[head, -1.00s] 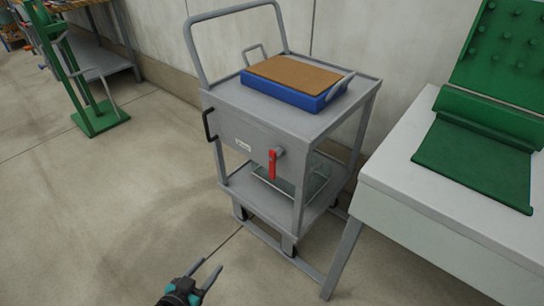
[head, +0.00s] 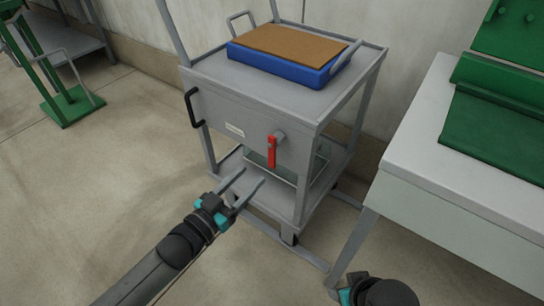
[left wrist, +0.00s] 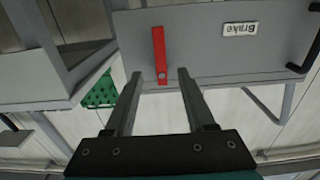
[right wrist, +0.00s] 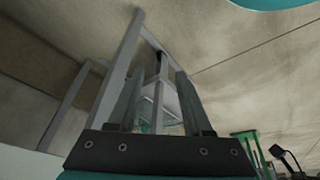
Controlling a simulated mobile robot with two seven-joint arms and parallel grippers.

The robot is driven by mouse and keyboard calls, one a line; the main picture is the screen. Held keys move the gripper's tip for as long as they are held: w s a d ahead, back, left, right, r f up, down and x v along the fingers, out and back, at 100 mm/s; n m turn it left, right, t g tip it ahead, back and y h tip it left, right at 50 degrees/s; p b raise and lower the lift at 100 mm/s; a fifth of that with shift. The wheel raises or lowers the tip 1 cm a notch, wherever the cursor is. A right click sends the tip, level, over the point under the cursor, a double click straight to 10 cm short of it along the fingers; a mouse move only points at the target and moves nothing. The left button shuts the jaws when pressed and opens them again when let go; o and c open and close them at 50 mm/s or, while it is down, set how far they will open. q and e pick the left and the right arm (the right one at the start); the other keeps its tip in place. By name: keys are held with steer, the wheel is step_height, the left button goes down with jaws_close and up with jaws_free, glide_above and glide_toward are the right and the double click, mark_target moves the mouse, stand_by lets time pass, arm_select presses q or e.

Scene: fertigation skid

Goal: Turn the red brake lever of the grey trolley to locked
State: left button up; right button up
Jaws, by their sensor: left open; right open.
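The grey trolley (head: 215,108) stands against the wall in the head view. Its red brake lever (head: 271,152) hangs straight down from a grey pivot on the front panel, beside a small white label (head: 235,130). In the left wrist view, which shows the panel upside down, the lever (left wrist: 159,52) lies just beyond the fingers and the label reads "Brake" (left wrist: 239,29). My left gripper (head: 252,178) is open and empty, below and in front of the lever, apart from it. My right gripper (right wrist: 160,85) is open and empty in its wrist view; its fingertips are not clear in the head view.
A blue tray (head: 278,70) with a brown board (head: 290,43) sits on the trolley top. A black handle (head: 193,107) sticks out at the panel's left. A white bench (head: 440,165) with a green mat stands close on the right.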

mark_target(271, 156)
arm_select(q)
steer(key=b+x, duration=0.2)
steer(key=x, duration=0.3)
steer(key=shift+w+d+f, duration=0.1)
steer(key=shift+w+d, duration=0.1)
steer(key=shift+w, duration=0.1)
steer(key=b+x, duration=0.1)
steer(key=x, duration=0.2)
steer(key=shift+b, duration=0.3)
steer(key=shift+x, duration=0.75)
arm_select(e)
steer(key=w+a+r+t+y, duration=0.2)
steer(key=w+a+r+t, duration=0.2)
steer(key=shift+a+n, duration=0.2)
steer(key=shift+n, duration=0.1)
arm_select(q)
jaws_close()
arm_select(e)
steer(key=shift+r, duration=0.1)
